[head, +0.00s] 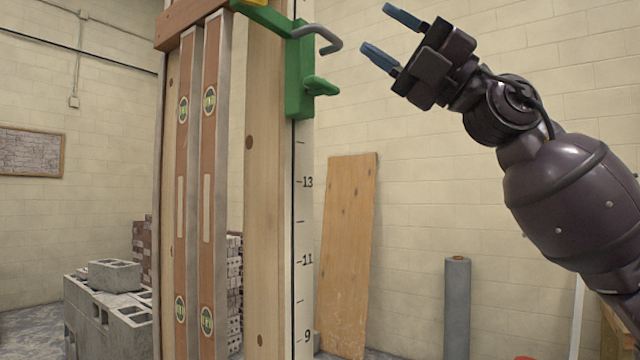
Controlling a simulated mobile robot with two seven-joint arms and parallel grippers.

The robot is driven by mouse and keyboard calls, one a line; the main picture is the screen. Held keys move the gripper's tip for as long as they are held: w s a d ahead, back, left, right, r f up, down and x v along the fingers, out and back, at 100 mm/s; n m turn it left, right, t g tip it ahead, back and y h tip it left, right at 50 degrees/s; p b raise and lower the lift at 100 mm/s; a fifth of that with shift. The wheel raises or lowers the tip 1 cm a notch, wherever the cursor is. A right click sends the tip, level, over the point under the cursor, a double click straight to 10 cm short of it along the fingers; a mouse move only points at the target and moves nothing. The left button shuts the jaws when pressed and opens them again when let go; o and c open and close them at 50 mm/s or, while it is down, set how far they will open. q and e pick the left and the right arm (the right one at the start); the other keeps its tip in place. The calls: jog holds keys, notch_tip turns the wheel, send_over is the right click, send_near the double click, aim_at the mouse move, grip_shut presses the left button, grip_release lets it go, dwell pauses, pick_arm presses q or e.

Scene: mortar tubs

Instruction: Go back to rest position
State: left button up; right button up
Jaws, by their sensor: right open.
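My right gripper (390,38) is in the upper right of the head view, with its two blue-tipped fingers spread apart and nothing between them. It points up and to the left, toward a green bracket (300,75) with a grey hook (322,38) on a wooden post. A gap shows between the fingers and the hook. My right arm comes in from the right edge. My left gripper does not show.
The post (303,220) bears a numbered scale. Two long levels (207,190) hang left of it. Concrete blocks (115,275) stand at lower left. A wooden board (346,255) leans on the wall near a grey roll (457,305). The wall around my gripper is bare.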

jog(key=w+d+f+m+t+h, duration=0.3)
jog(key=w+f+m+t, duration=0.3)
jog(key=f+m+t, duration=0.4)
jog(key=w+d+f+m+t+h, duration=0.3)
jog(key=w+f+m+t, duration=0.45)
jog(key=f, duration=0.45)
jog(key=w+d+f+m+t+h, duration=0.1)
jog(key=d+f+m+h, duration=0.2)
jog(key=f+m+h, duration=0.75)
jog(key=d+f+m+t+h, duration=0.1)
jog(key=d+f+m+h, duration=0.2)
jog(key=f, duration=1.4)
jog(key=s+d+f+m+g+h, duration=0.25)
jog(key=s+f, duration=0.35)
jog(key=f, duration=0.6)
jog(key=s+d+f+m+g+h, duration=0.1)
jog(key=s+f+m+g, duration=0.3)
jog(key=f, duration=0.8)
jog(key=s+d+f+m+g+h, duration=0.1)
jog(key=s+d+f+g, duration=0.1)
jog(key=s+f, duration=0.7)
jog(key=s+d+f+m+g+h, duration=0.1)
jog(key=s+d+f+m+g, duration=0.1)
jog(key=s+f, duration=0.6)
jog(key=s, duration=0.6)
jog(key=shift+s+f, duration=0.35)
jog(key=shift+f, duration=0.05)
